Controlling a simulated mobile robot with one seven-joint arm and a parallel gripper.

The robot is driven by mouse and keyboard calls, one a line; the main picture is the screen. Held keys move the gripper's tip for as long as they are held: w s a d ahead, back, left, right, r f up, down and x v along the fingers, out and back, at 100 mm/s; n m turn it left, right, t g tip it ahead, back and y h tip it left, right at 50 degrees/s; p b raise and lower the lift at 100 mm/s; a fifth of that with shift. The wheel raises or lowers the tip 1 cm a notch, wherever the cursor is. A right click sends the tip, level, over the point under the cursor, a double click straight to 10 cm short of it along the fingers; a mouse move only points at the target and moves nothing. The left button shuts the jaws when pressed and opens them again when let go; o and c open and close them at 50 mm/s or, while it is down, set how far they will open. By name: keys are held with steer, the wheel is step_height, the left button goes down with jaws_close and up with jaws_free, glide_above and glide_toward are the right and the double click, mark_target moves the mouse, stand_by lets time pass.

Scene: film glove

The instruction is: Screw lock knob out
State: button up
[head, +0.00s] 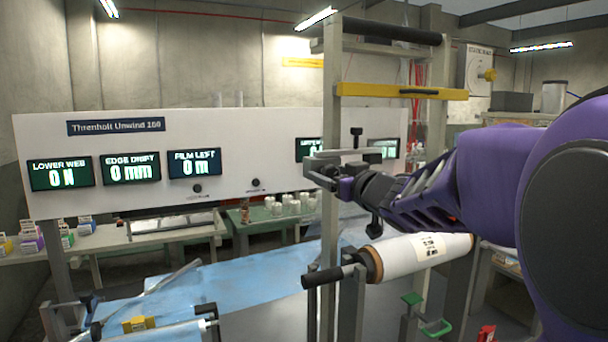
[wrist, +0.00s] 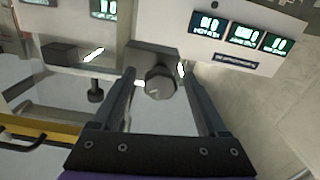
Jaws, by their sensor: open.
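A round dark grey knob (wrist: 160,82) on a grey block (wrist: 150,57) lies between my open fingers in the wrist view. My gripper (wrist: 157,71) has one finger on each side of it, with visible gaps, so it does not grip it. In the head view my gripper (head: 333,176) is at the bracket on the upright post, and its own parts hide the round knob. A second, black knob on a stem (head: 356,136) stands up from the bracket; it also shows in the wrist view (wrist: 95,92). I cannot tell which is the lock knob.
A yellow bar (head: 400,92) crosses the frame above my gripper. A white film roll (head: 420,252) sits below my forearm. The white display panel (head: 230,150) stands behind. Blue film (head: 240,276) spreads at lower left. The space left of the post is open.

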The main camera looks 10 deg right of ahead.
jaws_close()
steer(key=shift+n, duration=0.4)
steer(key=n+b, duration=0.2)
steer(key=n, duration=0.3)
steer(key=shift+f+n+b, duration=0.1)
steer(key=shift+n+b, duration=0.2)
steer(key=shift+n, duration=0.1)
steer(key=n+b, duration=0.2)
steer(key=n, duration=0.2)
steer(key=shift+n, duration=0.4)
jaws_free()
